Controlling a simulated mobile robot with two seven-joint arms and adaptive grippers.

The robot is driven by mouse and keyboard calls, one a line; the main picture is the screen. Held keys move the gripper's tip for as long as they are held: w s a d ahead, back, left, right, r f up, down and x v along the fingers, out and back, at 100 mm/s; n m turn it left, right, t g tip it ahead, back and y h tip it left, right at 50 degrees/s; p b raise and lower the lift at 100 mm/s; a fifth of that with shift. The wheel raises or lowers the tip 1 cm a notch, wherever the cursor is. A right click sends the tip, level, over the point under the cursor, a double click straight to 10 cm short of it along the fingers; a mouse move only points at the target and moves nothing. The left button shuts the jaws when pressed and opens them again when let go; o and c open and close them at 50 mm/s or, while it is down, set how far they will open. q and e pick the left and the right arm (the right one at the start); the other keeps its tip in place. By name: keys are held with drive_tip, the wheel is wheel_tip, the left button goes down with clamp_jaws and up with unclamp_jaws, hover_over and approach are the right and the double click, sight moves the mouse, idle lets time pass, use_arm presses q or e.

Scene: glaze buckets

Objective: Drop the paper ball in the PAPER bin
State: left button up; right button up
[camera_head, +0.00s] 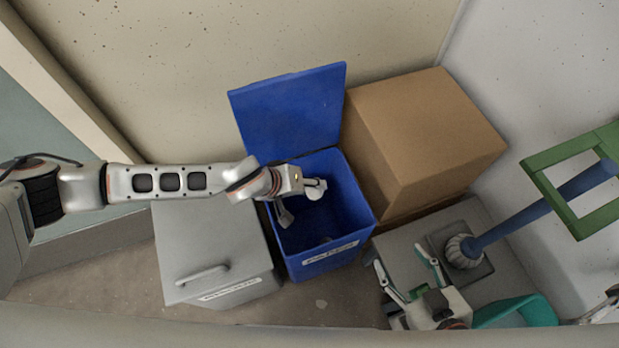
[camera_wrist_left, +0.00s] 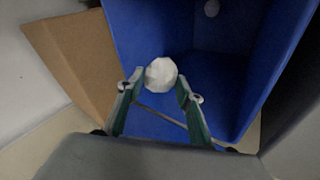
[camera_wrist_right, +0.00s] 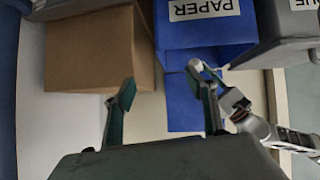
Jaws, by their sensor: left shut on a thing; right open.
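The blue PAPER bin (camera_head: 357,207) stands with its lid tipped up against the wall; its PAPER label (camera_wrist_right: 204,8) reads upside down in the right wrist view. My left gripper (camera_head: 303,202) is over the bin's opening, shut on the white paper ball (camera_wrist_left: 161,74). The ball also shows in the head view (camera_head: 316,186), and the blue bin walls are around and beyond it in the left wrist view. My right gripper (camera_head: 402,260) is open and empty, low right of the bin; its spread fingers show in the right wrist view (camera_wrist_right: 162,84).
A closed grey bin (camera_head: 210,240) with a handle stands left of the blue bin. A cardboard box (camera_head: 420,140) is to its right. A small pale piece (camera_wrist_left: 211,8) is inside the bin.

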use_arm(q)
drive_tip(key=shift+f, duration=0.1)
drive_tip(key=o, duration=0.8)
drive_tip(key=shift+a, duration=0.1)
drive_tip(key=v, duration=1.2)
use_arm(e)
drive_tip(key=shift+w+a+r, duration=0.15)
drive_tip(key=shift+a+r, duration=0.05)
drive_tip(key=shift+a, duration=0.05)
